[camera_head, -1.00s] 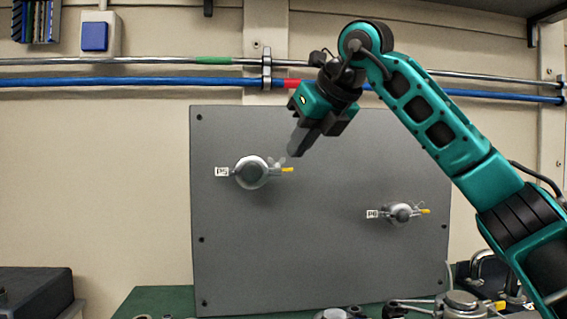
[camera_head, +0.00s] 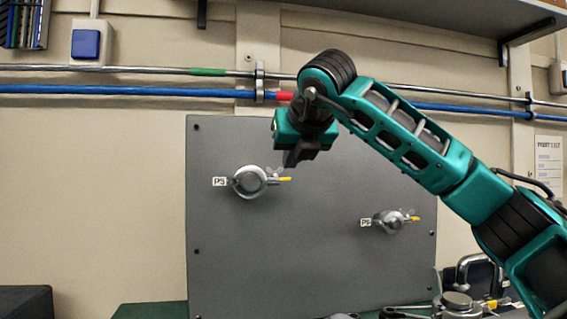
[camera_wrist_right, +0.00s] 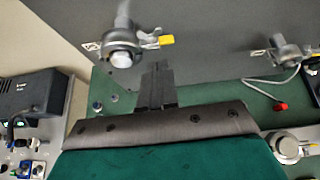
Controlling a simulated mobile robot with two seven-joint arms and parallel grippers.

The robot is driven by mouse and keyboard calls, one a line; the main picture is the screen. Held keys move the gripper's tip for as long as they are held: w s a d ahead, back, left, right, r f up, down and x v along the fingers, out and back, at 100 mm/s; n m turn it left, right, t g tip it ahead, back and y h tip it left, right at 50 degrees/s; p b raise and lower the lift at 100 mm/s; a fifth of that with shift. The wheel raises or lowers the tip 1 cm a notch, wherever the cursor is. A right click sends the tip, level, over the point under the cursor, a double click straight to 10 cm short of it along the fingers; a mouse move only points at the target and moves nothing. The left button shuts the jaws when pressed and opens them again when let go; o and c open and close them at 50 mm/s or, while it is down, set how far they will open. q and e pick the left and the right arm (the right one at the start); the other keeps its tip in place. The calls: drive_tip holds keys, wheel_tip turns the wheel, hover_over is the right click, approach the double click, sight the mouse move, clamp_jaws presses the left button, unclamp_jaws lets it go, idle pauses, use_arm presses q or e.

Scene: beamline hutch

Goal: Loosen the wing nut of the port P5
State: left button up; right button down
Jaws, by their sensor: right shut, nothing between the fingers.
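Port P5 (camera_head: 249,182) is a round metal clamp on the upright grey panel, with its label (camera_head: 219,182) on its left. Its wing nut (camera_head: 274,173) is on the right side of the clamp, beside a yellow tab (camera_head: 285,179). My right gripper (camera_head: 291,162) is shut and empty, just above and right of the wing nut; I see no clear contact. In the right wrist view, its fingers (camera_wrist_right: 157,84) are together below the wing nut (camera_wrist_right: 148,39), with a visible gap, and the P5 clamp (camera_wrist_right: 122,46) is to their upper left. My left gripper is out of view.
Port P6 (camera_head: 389,222) sits lower right on the panel (camera_head: 300,270). Blue and silver pipes (camera_head: 130,90) cross the wall above. Loose metal fittings (camera_head: 457,301) lie below at the right. A dark box (camera_wrist_right: 35,93) shows left in the wrist view.

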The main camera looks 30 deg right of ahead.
sight(280, 171)
drive_tip(key=shift+w+d+f+p, duration=0.2)
drive_tip(key=shift+w, duration=0.8)
drive_tip(key=shift+w+d+f+p, duration=0.2)
drive_tip(key=shift+w+d+f, duration=0.05)
drive_tip(key=shift+w, duration=0.75)
drive_tip(key=shift+w+d+f+p, duration=0.2)
drive_tip(key=shift+w, duration=0.8)
